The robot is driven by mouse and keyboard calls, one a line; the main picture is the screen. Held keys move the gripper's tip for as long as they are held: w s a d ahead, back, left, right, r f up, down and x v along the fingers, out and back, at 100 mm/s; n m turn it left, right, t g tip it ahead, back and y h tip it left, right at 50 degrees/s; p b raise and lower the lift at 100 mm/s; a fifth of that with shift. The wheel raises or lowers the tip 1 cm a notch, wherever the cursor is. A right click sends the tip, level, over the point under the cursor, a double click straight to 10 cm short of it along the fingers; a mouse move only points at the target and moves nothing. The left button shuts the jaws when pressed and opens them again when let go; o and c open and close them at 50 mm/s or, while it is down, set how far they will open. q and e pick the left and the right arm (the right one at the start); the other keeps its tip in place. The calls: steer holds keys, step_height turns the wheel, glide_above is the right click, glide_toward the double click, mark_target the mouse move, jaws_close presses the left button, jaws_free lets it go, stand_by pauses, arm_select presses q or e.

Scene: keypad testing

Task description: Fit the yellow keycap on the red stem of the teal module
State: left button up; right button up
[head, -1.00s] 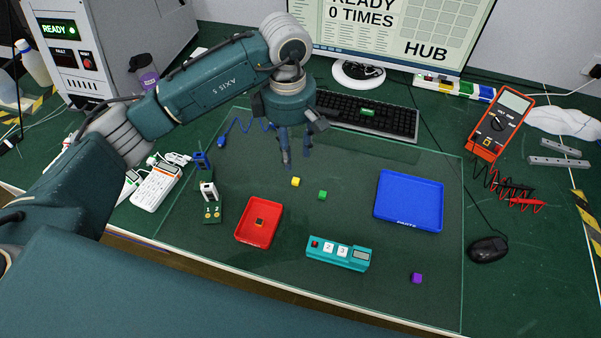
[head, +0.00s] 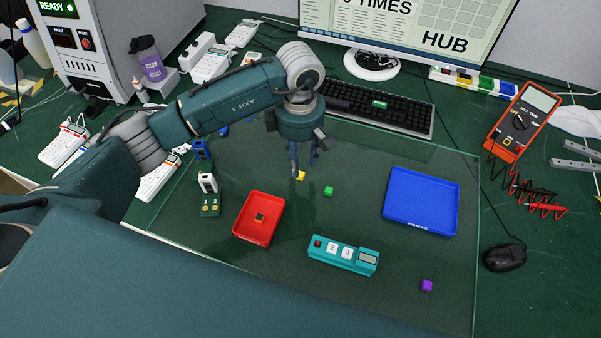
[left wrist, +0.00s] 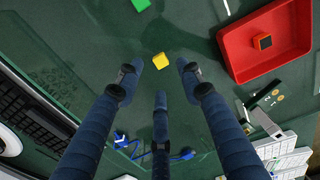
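The yellow keycap (head: 301,176) lies on the glass mat. In the left wrist view the keycap (left wrist: 162,61) sits just beyond my left gripper's (left wrist: 160,72) spread fingers, with nothing between them. My left gripper (head: 304,170) points down over the keycap in the head view, open and empty. The teal module (head: 343,255) lies at the mat's front, with a red stem (head: 318,243) at its left end, two white keycaps marked 2 and 3, and a small display at its right end. My right gripper is not in view.
A green keycap (head: 328,191) lies right of the yellow one. A red tray (head: 239,237) holds a dark and orange block. A blue tray (head: 421,226) is empty. A purple cube (head: 427,285) lies front right. The keyboard (head: 376,107) is behind the arm.

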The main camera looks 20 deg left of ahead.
mark_target(301, 174)
arm_select(q)
steer(key=shift+s+d+f+p, duration=0.1)
steer(key=shift+f+p, duration=0.55)
steer(key=shift+f, duration=1.7)
steer(key=c, duration=0.8)
steer(key=shift+r, duration=0.15)
